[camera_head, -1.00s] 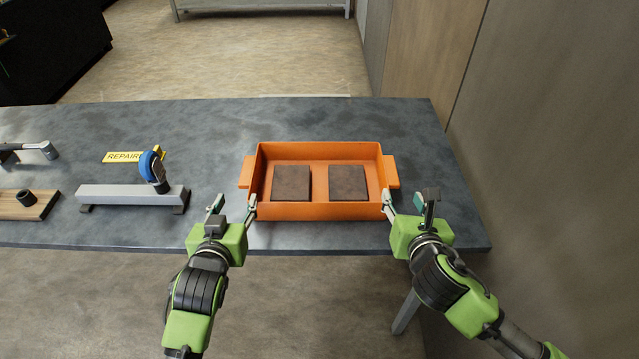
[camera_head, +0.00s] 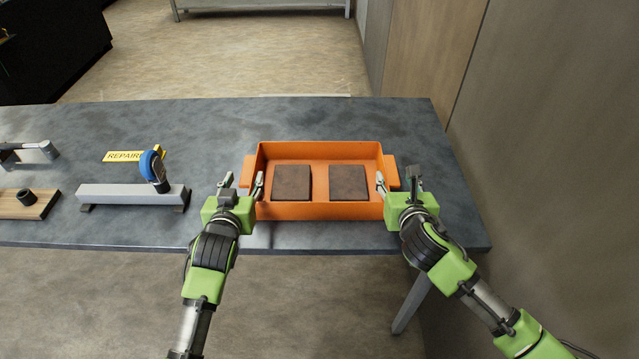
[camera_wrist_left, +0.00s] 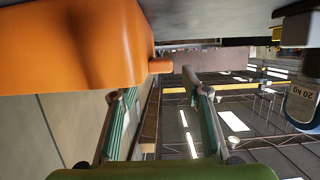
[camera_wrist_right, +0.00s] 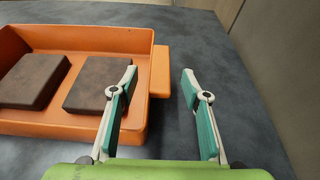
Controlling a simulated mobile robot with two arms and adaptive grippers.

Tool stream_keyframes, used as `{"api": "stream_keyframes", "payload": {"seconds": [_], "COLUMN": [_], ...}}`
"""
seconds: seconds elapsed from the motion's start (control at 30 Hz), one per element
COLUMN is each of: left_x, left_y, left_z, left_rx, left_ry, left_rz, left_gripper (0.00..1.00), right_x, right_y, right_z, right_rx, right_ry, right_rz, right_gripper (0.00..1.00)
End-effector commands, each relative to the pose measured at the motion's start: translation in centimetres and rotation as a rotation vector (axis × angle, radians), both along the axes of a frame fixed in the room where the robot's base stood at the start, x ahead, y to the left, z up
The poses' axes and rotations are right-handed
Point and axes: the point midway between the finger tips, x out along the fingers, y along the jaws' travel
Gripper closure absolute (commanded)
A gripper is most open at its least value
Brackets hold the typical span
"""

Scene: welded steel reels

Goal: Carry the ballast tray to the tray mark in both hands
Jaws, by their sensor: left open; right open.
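The orange ballast tray (camera_head: 318,211) sits on the grey table with two dark square plates (camera_head: 291,183) lying in it. It has a handle block on each short side. My left gripper (camera_head: 243,183) is open near the tray's left end, with one finger by the left wall. The left wrist view shows the tray (camera_wrist_left: 75,45) and the open fingers (camera_wrist_left: 160,85) short of the handle. My right gripper (camera_head: 397,180) is open at the right end. In the right wrist view its fingers (camera_wrist_right: 160,80) stand either side of the right handle's line (camera_wrist_right: 160,72). No tray mark is recognisable.
A grey bar on feet (camera_head: 125,194) with a blue round-headed thing (camera_head: 153,168) stands left of my left gripper. A yellow REPAIR sign (camera_head: 125,156) lies behind it. A wooden block (camera_head: 25,204) is further left. A wall (camera_head: 560,150) rises beyond the table's right edge.

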Motion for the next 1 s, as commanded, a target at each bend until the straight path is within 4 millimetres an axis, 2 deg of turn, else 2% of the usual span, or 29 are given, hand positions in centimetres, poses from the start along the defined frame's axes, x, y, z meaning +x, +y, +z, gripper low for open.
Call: {"api": "stream_keyframes", "payload": {"seconds": [0.1, 0.33, 0.5, 0.8, 0.83, 0.97, 1.0], "left_x": [2.2, 4.9, 5.7, 5.8, 5.8, 5.7, 5.7], "left_y": [0.0, 0.0, 0.0, 0.0, 0.0, 0.0, 0.0], "left_z": [-0.6, -1.4, -1.7, -1.8, -1.8, -1.8, -1.8], "left_rx": [0.001, 0.0, 0.0, 0.0, 0.0, 0.0, 0.0], "left_ry": [0.0, 0.0, 0.0, 0.0, 0.0, 0.0, 0.0], "left_rz": [0.001, 0.001, 0.001, 0.0, 0.0, 0.0, 0.0], "left_gripper": [0.57, 0.57, 0.57, 0.57, 0.62, 0.96, 1.0], "right_x": [2.2, 4.8, 5.6, 5.7, 5.7, 5.6, 5.6], "right_y": [0.0, 0.0, 0.0, 0.0, 0.0, 0.0, 0.0], "right_z": [-0.8, -1.7, -2.0, -2.1, -2.1, -2.1, -2.1], "right_rx": [0.003, 0.002, 0.002, 0.001, 0.001, 0.001, 0.001], "right_ry": [0.0, 0.0, 0.0, 0.0, 0.0, 0.0, 0.001], "right_rz": [-0.001, -0.001, 0.0, 0.001, 0.001, 0.001, 0.001], "right_gripper": [0.57, 0.57, 0.57, 0.57, 0.62, 0.96, 1.0]}}
